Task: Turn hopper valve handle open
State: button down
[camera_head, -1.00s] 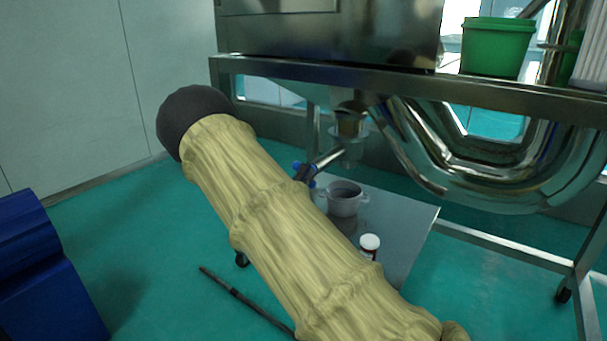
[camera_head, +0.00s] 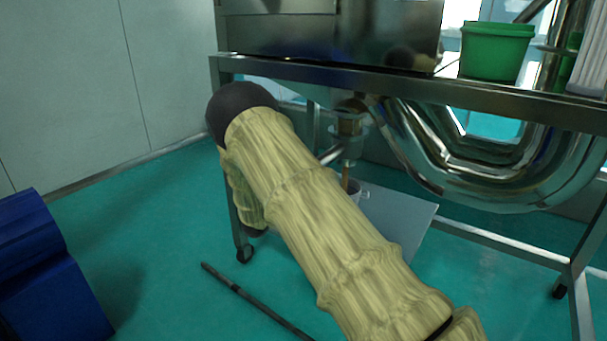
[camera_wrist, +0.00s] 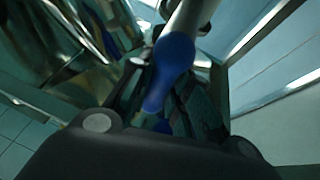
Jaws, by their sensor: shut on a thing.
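The hopper valve (camera_head: 350,124) hangs under the steel table frame in the head view. Its grey handle (camera_head: 330,155) reaches left and down until my arm hides it. In the wrist view the handle's blue grip (camera_wrist: 174,62) lies between the fingers of my gripper (camera_wrist: 163,112), which is shut on it. My arm hides the gripper in the head view. A thin brown stream (camera_head: 345,176) shows below the valve outlet, above a grey pot (camera_head: 355,189) mostly hidden by my arm.
A grey low platform (camera_head: 400,216) bears the pot. A large curved steel pipe (camera_head: 470,185) is at the right. A green bucket (camera_head: 496,50) stands on the steel frame (camera_head: 470,88). A dark rod (camera_head: 250,300) lies on the green floor. A blue object (camera_head: 45,270) is at left.

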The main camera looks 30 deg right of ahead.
jog(key=shift+f+m+g, duration=0.1)
jog(key=shift+m+g, duration=0.3)
jog(key=shift+m, duration=0.2)
jog(key=c, duration=1.3)
grip_release()
jog(key=v, duration=1.2)
